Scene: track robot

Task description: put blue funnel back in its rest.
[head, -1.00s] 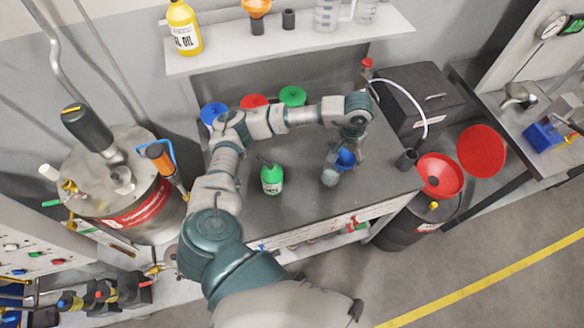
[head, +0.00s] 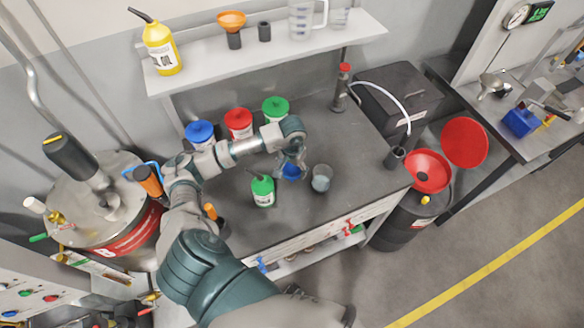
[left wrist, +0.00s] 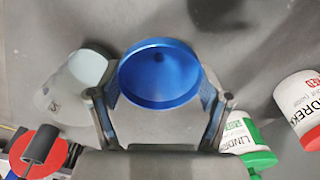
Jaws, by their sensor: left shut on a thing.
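The blue funnel (head: 291,172) is held by my left gripper (head: 288,162) over the middle of the workbench, left of a clear beaker. In the left wrist view my left gripper (left wrist: 160,95) has its two fingers on either side of the funnel (left wrist: 160,75), whose open mouth faces the camera. An empty dark cylindrical holder (head: 394,157) stands at the bench's right end; it also seems to show in the left wrist view (left wrist: 40,145). Another dark holder (head: 264,31) stands on the shelf beside an orange funnel (head: 231,20) in its own holder. My right gripper is out of view.
The beaker (head: 321,178) and a green bottle (head: 262,190) stand near the funnel. Blue-, red- and green-lidded tubs (head: 238,123) line the back. A pump bottle (head: 341,92) and dark box (head: 402,98) stand at the back right. The bench (head: 362,180) is clear between beaker and right holder.

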